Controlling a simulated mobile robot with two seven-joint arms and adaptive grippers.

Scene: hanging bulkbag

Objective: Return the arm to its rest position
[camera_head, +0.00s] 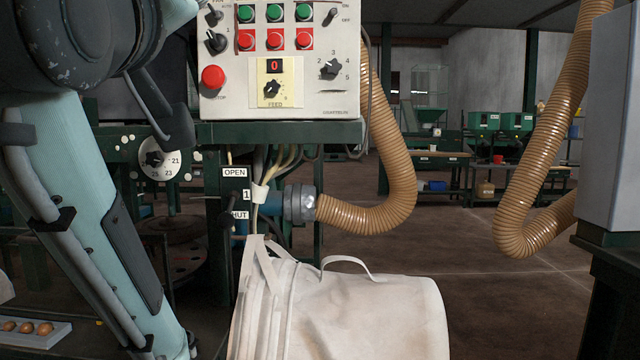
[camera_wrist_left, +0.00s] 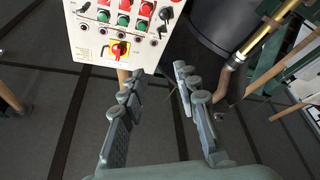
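My left arm (camera_head: 95,200) fills the left side of the head view, a pale teal link with dark joints and grey cables. It stands in front of the left part of the machinery. In the left wrist view my left gripper (camera_wrist_left: 158,82) shows two grey fingers spread apart with nothing between them; floor shows through the gap. The white control panel (camera_wrist_left: 118,28) lies beyond the fingertips, at the top of that view. My right arm and right gripper are in neither view.
The control panel (camera_head: 279,60) has green and red buttons and knobs. A white bulk bag (camera_head: 350,315) hangs below it, with a tan ribbed hose (camera_head: 385,190) beside it. A grey cabinet (camera_head: 608,130) stands at right. Open floor (camera_head: 490,300) lies right of the bag.

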